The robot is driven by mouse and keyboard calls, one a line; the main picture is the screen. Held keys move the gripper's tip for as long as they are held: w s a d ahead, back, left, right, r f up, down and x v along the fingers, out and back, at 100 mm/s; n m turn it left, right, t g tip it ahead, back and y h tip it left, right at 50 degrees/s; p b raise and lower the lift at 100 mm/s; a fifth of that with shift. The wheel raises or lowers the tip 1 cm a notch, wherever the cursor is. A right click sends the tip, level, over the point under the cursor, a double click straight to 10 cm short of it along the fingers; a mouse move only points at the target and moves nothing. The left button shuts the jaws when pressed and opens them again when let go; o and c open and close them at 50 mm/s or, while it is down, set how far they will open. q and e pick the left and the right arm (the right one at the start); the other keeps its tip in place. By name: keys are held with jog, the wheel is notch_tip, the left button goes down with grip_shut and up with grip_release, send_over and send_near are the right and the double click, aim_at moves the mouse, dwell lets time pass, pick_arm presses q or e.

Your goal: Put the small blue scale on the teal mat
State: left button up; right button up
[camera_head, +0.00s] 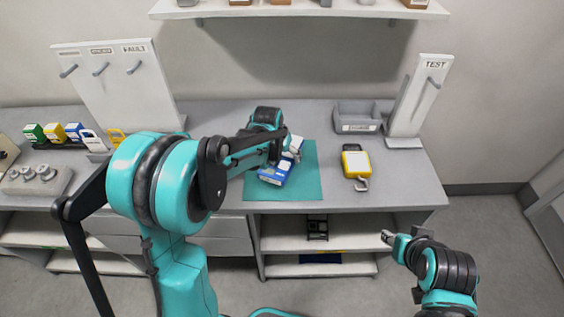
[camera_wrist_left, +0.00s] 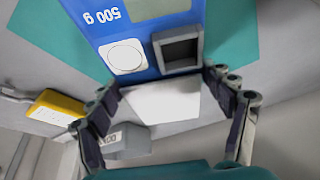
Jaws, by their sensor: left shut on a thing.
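The small blue scale (camera_head: 274,174), blue and white, is over the teal mat (camera_head: 308,184) in the head view. I cannot tell whether it rests on the mat or is held just above it. In the left wrist view the scale (camera_wrist_left: 150,30) fills the top, marked 500 g, with a round white button and a dark square recess, and teal mat (camera_wrist_left: 231,40) shows beside it. My left gripper (camera_head: 293,150) is shut on the scale; the arm partly hides it. My right gripper (camera_head: 387,237) is off the table at lower right; its finger gap is unclear.
A yellow scale (camera_head: 356,162) with a hook lies right of the mat, and a grey bin (camera_head: 358,117) stands behind it. A TEST stand (camera_head: 417,100) is at the right. A FAULT board (camera_head: 115,85) and several small coloured scales are at the left.

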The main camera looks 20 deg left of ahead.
aim_at(282, 161)
pick_arm(q)
notch_tip(282, 161, down, 4)
jog(key=shift+r+b, duration=0.15)
jog(key=shift+b, duration=0.45)
jog(key=shift+r, duration=0.1)
jog(key=o, duration=1.4)
jog(key=shift+o, duration=0.2)
